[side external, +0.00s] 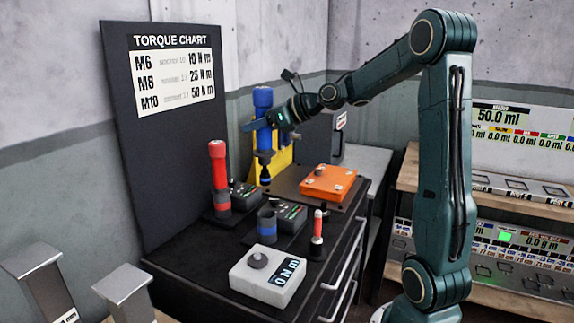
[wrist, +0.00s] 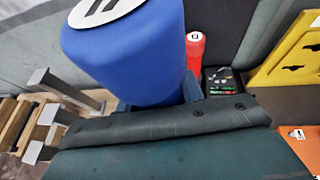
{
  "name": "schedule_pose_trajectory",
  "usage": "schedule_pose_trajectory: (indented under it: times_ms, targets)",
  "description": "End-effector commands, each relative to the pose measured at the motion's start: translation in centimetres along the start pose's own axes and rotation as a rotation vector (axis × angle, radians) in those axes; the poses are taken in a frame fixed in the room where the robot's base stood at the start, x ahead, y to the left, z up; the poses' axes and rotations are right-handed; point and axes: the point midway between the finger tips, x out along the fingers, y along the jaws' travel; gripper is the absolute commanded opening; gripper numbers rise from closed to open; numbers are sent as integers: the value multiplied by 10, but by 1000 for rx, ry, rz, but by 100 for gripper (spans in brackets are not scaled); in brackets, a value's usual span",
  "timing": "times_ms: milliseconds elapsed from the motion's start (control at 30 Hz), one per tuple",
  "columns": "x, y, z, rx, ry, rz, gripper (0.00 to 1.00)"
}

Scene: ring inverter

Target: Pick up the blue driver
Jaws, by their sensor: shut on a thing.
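The blue driver (side external: 263,101) is upright in the side external view, its dark lower shaft and blue tip hanging below my gripper. My gripper (side external: 268,123) is shut around its blue body. In the wrist view the blue driver (wrist: 135,55) fills the upper left, with a white marked cap on top, and my gripper (wrist: 165,100) lies against its near side; the fingertips are mostly hidden. In the side view the driver is in front of a yellow bracket (side external: 281,157). An empty-looking holder with a blue ring (side external: 267,222) stands on the bench below.
A red driver (side external: 217,160) stands upright in a holder at left. A small red-handled tool (side external: 317,226) stands at right. A grey box with a 0 N m display (side external: 262,278) sits in front. An orange block (side external: 328,181) lies behind. The torque chart board (side external: 150,165) stands at the back left.

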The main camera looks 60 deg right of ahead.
Motion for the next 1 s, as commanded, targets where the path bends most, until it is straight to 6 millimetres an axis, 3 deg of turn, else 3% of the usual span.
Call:
schedule_pose_trajectory:
  times_ms: [100,300,1000]
  targets:
    - [-5,0,13,-5,-7,-2,8]
    - [-8,0,19,-3,-5,-1,8]
    - [-7,4,17,-6,-2,10,8]
